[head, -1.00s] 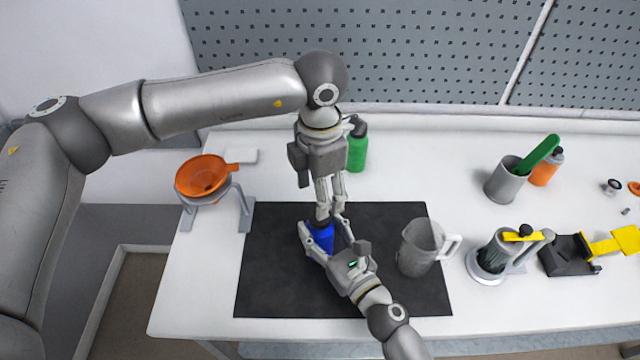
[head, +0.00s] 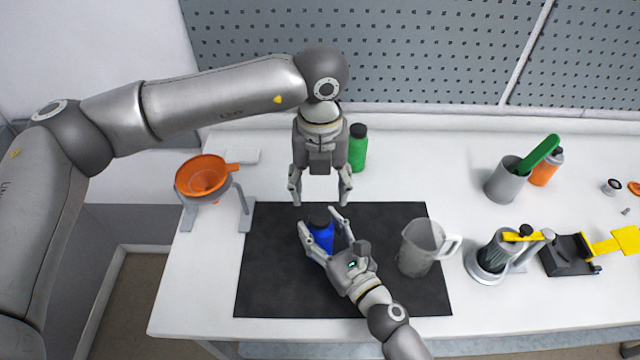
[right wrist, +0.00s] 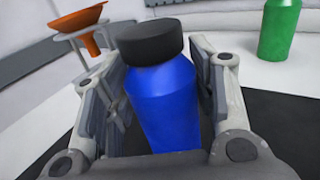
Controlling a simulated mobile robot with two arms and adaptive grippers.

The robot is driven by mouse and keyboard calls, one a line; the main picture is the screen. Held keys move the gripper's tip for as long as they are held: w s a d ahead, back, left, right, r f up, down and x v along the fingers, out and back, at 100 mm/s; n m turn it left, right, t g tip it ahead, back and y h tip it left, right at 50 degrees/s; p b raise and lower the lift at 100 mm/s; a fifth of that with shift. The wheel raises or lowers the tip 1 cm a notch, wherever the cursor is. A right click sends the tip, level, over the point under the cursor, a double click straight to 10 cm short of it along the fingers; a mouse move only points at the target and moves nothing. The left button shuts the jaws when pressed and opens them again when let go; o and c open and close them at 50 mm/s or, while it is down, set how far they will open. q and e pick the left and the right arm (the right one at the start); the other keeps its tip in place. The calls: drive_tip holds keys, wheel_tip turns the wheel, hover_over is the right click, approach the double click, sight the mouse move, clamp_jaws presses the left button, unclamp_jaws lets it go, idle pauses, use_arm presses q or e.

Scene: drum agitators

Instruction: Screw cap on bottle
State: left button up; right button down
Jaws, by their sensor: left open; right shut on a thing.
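The blue bottle (head: 321,238) stands on the black mat (head: 275,285), with a black cap (head: 319,218) on its top. In the right wrist view the blue bottle (right wrist: 168,105) stands between the fingers, and the black cap (right wrist: 150,41) sits over its neck. I cannot tell how tight the cap is. My right gripper (head: 328,235) is shut on the bottle's body from the front. My left gripper (head: 320,200) is open and empty, above and behind the cap in the head view, fingers pointing down and apart from it.
A grey jug (head: 418,250) stands on the mat's right side. An orange funnel (head: 203,176) sits in a stand at left. A green bottle (head: 357,150) stands behind my left gripper. A grey cup (head: 505,182), an orange bottle (head: 546,168) and a mixer-like device (head: 493,254) are at right.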

sight(320, 215)
use_arm(q)
drive_tip(key=shift+f, duration=4)
drive_tip(key=c, duration=1.1)
drive_tip(key=m, duration=1.3)
drive_tip(key=o, duration=1.1)
